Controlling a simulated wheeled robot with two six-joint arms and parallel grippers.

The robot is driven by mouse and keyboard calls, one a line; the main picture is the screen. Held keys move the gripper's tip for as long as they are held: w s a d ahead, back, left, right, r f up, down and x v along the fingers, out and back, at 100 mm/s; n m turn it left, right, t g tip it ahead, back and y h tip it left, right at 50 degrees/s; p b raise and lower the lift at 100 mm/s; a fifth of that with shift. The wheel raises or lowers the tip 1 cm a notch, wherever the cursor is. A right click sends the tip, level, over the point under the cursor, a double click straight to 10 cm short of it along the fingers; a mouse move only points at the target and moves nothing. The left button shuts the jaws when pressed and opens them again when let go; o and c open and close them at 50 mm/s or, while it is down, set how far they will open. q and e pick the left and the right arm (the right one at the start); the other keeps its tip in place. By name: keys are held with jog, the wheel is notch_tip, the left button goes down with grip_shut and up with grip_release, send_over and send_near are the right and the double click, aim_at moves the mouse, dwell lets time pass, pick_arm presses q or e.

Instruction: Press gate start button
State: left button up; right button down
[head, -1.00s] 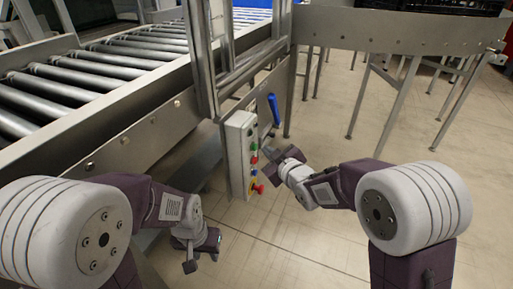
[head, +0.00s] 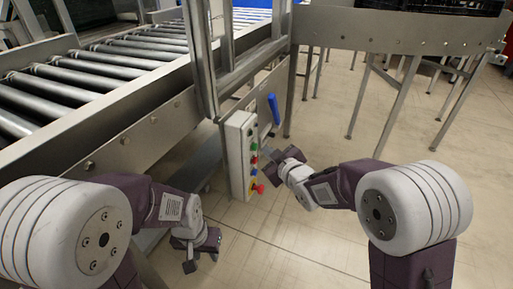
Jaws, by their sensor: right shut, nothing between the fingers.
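The control box (head: 236,150) is a pale upright panel fixed below the conveyor frame. Which one is the gate start button cannot be read.
The roller conveyor (head: 120,143) runs along the left, with a metal gate frame (head: 203,60) above the box. A blue handle (head: 273,109) sticks out behind the box.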

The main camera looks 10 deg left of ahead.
jog(key=shift+a, duration=0.1)
jog(key=shift+w+a, duration=0.15)
jog(key=shift+a, duration=0.15)
